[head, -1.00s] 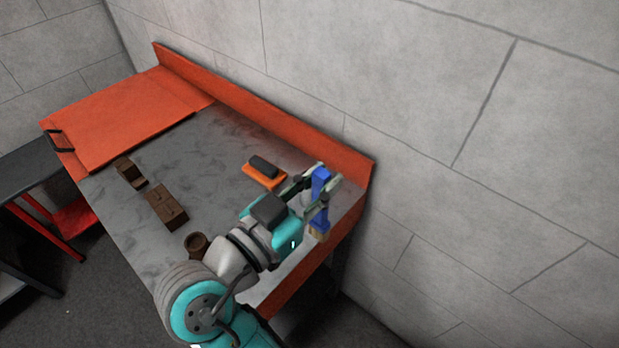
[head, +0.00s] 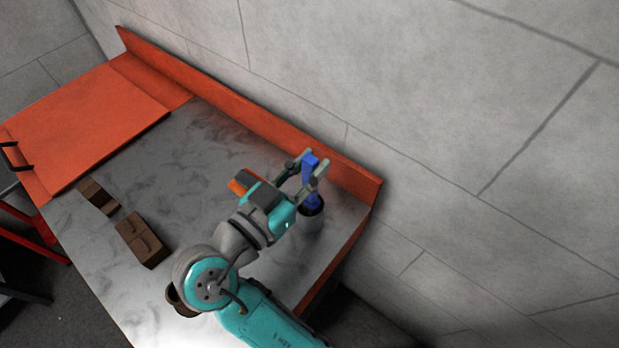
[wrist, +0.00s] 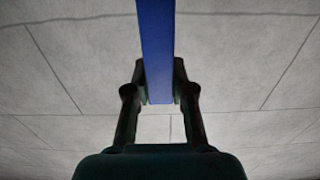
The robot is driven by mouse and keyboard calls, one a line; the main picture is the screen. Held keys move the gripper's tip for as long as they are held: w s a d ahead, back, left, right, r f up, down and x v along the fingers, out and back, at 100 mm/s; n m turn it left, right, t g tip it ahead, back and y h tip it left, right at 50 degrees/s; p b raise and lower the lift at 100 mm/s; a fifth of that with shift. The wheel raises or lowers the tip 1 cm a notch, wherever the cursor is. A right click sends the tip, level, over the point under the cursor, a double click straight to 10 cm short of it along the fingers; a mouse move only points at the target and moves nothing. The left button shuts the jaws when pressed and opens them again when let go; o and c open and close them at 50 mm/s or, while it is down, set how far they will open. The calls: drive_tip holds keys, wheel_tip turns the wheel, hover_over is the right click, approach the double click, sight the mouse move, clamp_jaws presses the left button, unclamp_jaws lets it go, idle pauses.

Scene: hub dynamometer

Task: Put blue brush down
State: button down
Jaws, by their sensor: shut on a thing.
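The blue brush (head: 310,168) stands upright in my gripper (head: 308,176), near the right end of the metal table (head: 195,190).
An orange block with a dark top (head: 243,183) lies behind my wrist. Brown blocks (head: 141,240) lie at the left. A brown round container is partly hidden by my arm. An orange ledge (head: 250,118) and grey wall bound the back.

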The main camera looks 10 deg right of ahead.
sight(310, 206)
drive_tip(key=shift+f, duration=2.05)
drive_tip(key=c, duration=1)
unclamp_jaws()
drive_tip(key=shift+r, duration=0.1)
